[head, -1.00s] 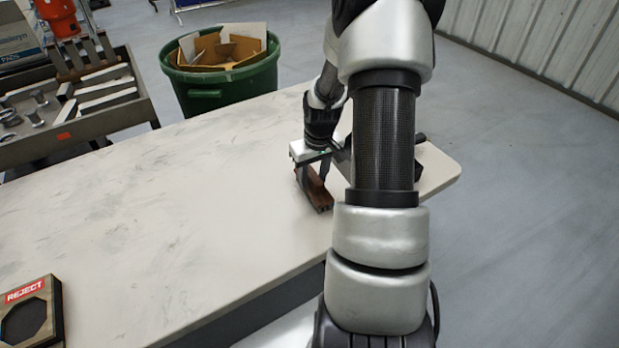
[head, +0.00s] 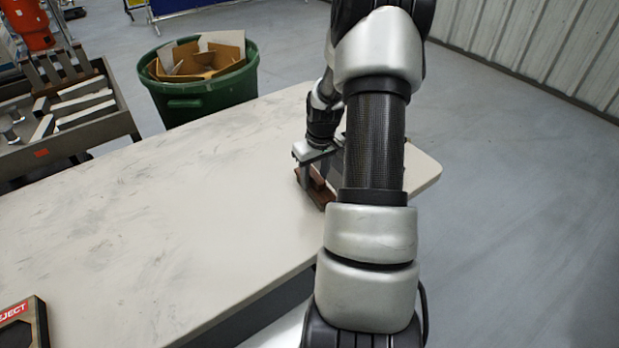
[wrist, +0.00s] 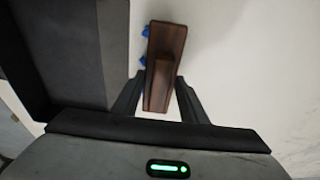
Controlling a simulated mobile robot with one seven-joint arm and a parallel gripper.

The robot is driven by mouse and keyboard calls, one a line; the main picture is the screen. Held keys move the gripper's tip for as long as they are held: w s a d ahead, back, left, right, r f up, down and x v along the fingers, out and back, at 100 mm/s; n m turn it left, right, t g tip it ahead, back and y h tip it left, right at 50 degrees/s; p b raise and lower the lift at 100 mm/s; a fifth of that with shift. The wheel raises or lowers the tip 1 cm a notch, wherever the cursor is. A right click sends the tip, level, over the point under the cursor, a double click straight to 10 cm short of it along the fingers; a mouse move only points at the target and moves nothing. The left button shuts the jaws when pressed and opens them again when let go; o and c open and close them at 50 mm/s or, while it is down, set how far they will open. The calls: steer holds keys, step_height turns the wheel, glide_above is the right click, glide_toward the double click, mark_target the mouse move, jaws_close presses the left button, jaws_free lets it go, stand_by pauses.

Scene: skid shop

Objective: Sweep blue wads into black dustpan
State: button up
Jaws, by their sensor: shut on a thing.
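My gripper (wrist: 160,90) is shut on a brown wooden brush (wrist: 166,45), which it holds by its raised grip. In the head view, my gripper (head: 316,164) and the brush (head: 325,195) are low at the right end of the table, partly behind my arm. Two blue wads show at the left side of the brush in the wrist view, one farther (wrist: 146,31) and one nearer (wrist: 142,61), both partly covered by it. The black dustpan (wrist: 85,50) lies to their left, cut off by the picture edge. My arm hides most of it in the head view.
The pale worktable (head: 180,205) is clear across its middle. A box marked REJECT (head: 22,325) sits at its near left. A green bin (head: 205,95) of cardboard stands beyond the table, and a grey rack of metal parts (head: 85,110) stands at left.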

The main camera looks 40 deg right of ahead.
steer(key=shift+s+d+r+p, duration=0.1)
steer(key=shift+s+d+p, duration=0.1)
steer(key=shift+d, duration=1.75)
steer(key=shift+s+d+r+p, duration=0.15)
steer(key=shift+d, duration=1.75)
steer(key=shift+s+d+r+p, duration=0.1)
steer(key=shift+s+d+p, duration=0.1)
steer(key=shift+d, duration=1.75)
step_height(320, 180, up, 9)
steer(key=p, duration=0.5)
